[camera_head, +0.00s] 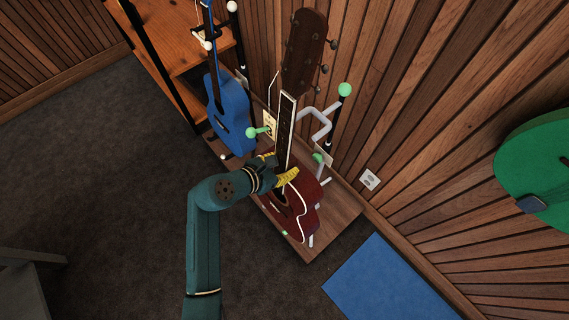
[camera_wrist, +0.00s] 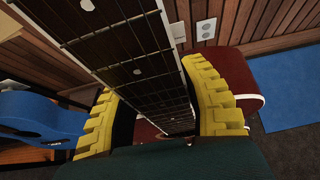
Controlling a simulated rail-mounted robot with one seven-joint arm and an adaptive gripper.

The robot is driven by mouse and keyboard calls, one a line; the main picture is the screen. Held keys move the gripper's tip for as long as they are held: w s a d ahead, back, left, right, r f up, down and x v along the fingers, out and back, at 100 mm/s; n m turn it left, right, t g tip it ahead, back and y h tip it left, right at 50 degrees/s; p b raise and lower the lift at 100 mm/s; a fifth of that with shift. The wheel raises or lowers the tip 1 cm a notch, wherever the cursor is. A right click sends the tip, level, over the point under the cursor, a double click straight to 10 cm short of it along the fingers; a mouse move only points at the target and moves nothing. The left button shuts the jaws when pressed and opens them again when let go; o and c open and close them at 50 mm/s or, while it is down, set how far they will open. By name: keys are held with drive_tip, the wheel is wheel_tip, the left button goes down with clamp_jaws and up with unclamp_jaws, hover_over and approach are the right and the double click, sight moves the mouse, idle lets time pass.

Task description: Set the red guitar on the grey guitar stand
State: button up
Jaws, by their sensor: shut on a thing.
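The red guitar (camera_head: 297,213) stands nearly upright over the wooden platform, its dark headstock (camera_head: 304,50) at the top near the wall. My gripper (camera_head: 280,172) is shut on its neck, just above the body. In the wrist view the yellow fingers (camera_wrist: 165,110) lie on both sides of the fretboard (camera_wrist: 130,62). The grey guitar stand (camera_head: 316,124) is behind the guitar and to its right, with a grey yoke and green tips. Its lower part is largely hidden by the guitar. I cannot tell whether the guitar's body rests on the stand.
A blue guitar (camera_head: 232,112) stands to the left by a wooden shelf (camera_head: 172,30). The wooden platform (camera_head: 338,205) runs along the panelled wall. A green guitar (camera_head: 540,160) hangs at the right.

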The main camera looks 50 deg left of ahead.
drive_tip(key=w+r+p, duration=0.1)
drive_tip(key=w+p, duration=0.2)
drive_tip(key=w, duration=0.4)
idle(1.0)
drive_tip(key=shift+a, duration=0.1)
drive_tip(key=shift+f, duration=0.2)
idle(0.4)
drive_tip(key=shift+w+f+b, duration=0.2)
drive_tip(key=shift+f+b, duration=1.3)
drive_tip(key=shift+f, duration=1.05)
